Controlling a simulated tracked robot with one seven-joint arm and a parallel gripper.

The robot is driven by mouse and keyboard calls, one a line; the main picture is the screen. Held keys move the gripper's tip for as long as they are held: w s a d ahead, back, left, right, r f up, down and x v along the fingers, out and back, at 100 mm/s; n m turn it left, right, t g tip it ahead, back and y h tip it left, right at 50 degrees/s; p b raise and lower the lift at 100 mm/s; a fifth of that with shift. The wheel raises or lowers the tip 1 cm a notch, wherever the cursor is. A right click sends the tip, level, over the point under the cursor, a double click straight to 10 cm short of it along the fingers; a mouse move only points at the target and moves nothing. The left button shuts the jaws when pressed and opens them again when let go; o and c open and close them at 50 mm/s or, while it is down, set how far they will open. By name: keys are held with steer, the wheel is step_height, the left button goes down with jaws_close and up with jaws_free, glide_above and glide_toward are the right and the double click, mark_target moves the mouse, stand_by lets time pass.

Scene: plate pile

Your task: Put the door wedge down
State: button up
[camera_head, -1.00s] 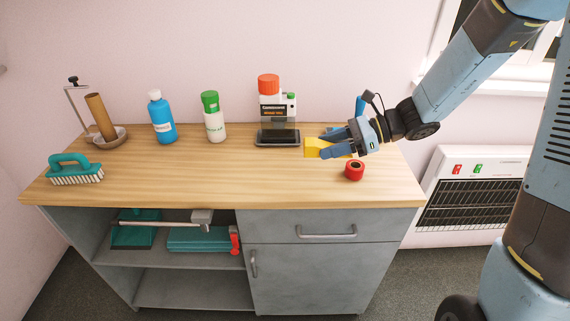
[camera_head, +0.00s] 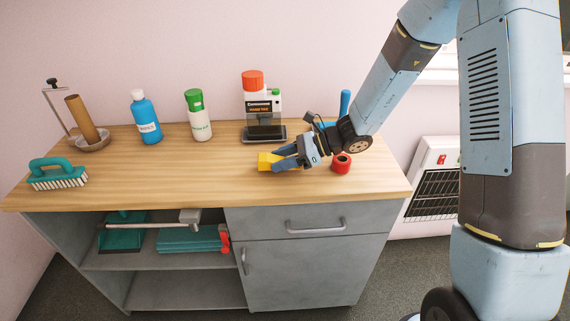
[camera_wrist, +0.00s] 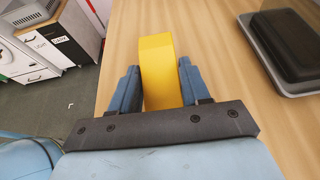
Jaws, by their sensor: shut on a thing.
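The yellow door wedge (camera_head: 267,160) is between the fingers of my gripper (camera_head: 284,160), close over the right half of the wooden worktop (camera_head: 165,180). In the wrist view the door wedge (camera_wrist: 160,70) points away from me, with a blue finger on each side of it. My gripper (camera_wrist: 160,92) is shut on it. I cannot tell whether the wedge touches the worktop.
A red tape roll (camera_head: 341,163) lies just right of my gripper. A red-capped machine on a dark base (camera_head: 263,133) stands behind it. A green-capped bottle (camera_head: 199,122), a blue bottle (camera_head: 146,120) and a brush (camera_head: 58,177) stand left. The worktop's front middle is clear.

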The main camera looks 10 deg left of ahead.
steer(key=shift+f, duration=0.8)
steer(key=shift+f, duration=0.15)
steer(key=o, duration=1.1)
steer(key=shift+d+r, duration=0.25)
steer(key=v, duration=1.1)
steer(key=shift+w+d+r, duration=0.1)
steer(key=shift+d+r, duration=0.05)
steer(key=shift+d, duration=0.05)
